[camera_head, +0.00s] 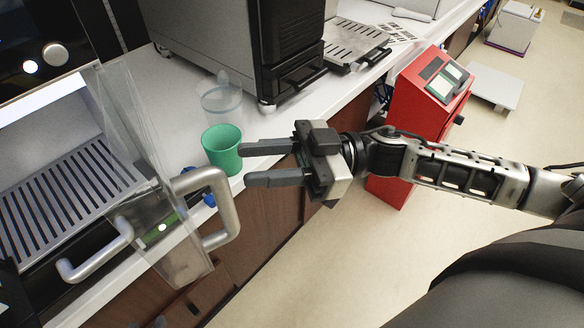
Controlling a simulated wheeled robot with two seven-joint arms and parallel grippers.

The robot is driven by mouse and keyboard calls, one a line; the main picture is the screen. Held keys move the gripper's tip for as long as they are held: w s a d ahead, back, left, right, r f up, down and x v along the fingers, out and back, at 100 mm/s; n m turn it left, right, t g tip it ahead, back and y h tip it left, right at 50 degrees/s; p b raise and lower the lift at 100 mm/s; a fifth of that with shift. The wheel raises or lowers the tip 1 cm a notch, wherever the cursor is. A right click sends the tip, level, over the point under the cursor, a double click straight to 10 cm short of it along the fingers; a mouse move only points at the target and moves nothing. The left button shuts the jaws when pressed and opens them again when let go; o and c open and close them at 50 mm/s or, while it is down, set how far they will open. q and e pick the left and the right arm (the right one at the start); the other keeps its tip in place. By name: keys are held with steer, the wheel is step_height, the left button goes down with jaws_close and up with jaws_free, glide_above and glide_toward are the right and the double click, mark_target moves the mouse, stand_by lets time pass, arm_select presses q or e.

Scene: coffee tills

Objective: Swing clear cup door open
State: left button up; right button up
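The clear cup door (130,140) is a see-through panel on the machine at the left. It stands at an angle in front of a lit compartment with a slatted tray (65,195). A thick metal handle (228,205) sticks out from the door's right side. My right gripper (246,164) comes in from the right, open and empty. Its two dark fingers point left, above and to the right of the handle in the picture and apart from it. A green cup (222,148) shows just beyond the fingertips. My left gripper is not in view.
A clear cup (221,100) stands behind the green cup on the white counter (175,100). A second metal handle (95,255) is at the lower left. A dark machine (235,45) stands at the back. A red kiosk (415,100) stands beyond my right arm. Open floor lies at the right.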

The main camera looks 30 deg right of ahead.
steer(key=s+d+n+g+h, duration=0.2)
steer(key=s+n+g, duration=0.15)
steer(key=g, duration=0.25)
steer(key=a, duration=0.7)
steer(key=shift+s+r+m+b, duration=0.3)
steer(key=shift+s+r+m, duration=0.1)
steer(key=shift+m, duration=0.05)
steer(key=shift+a, duration=0.3)
steer(key=shift+c, duration=0.6)
steer(key=shift+d, duration=0.1)
jaws_close()
